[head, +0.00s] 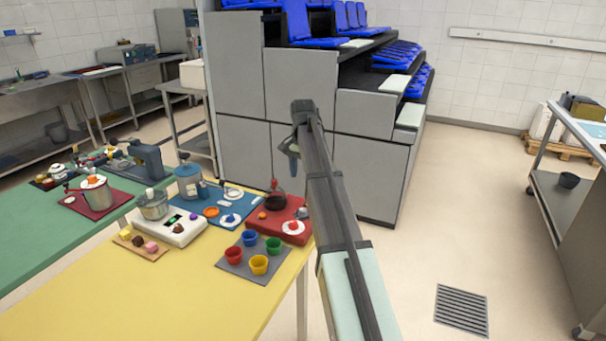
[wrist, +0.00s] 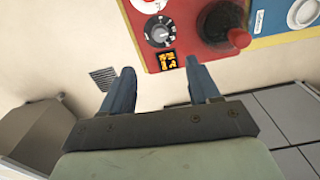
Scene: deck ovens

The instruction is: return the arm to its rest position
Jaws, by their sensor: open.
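My arm (head: 335,200) reaches forward from the bottom of the head view, past the right edge of the yellow table. My gripper (head: 291,158) hangs from its far end, pointing down, near the table's far right corner in the picture. In the wrist view my gripper (wrist: 160,66) has its two blue fingers well apart, with nothing between them. Beyond the fingertips lies the edge of the red device (wrist: 185,28) with a dial and a small orange display. No task object is held. The exact height of my gripper above the table is hard to tell.
The yellow table (head: 190,290) carries the red device (head: 262,222), several coloured cups on a grey mat (head: 236,266), a white scale (head: 175,228) and pots. A grey stepped stand with blue seats (head: 375,160) rises behind my arm.

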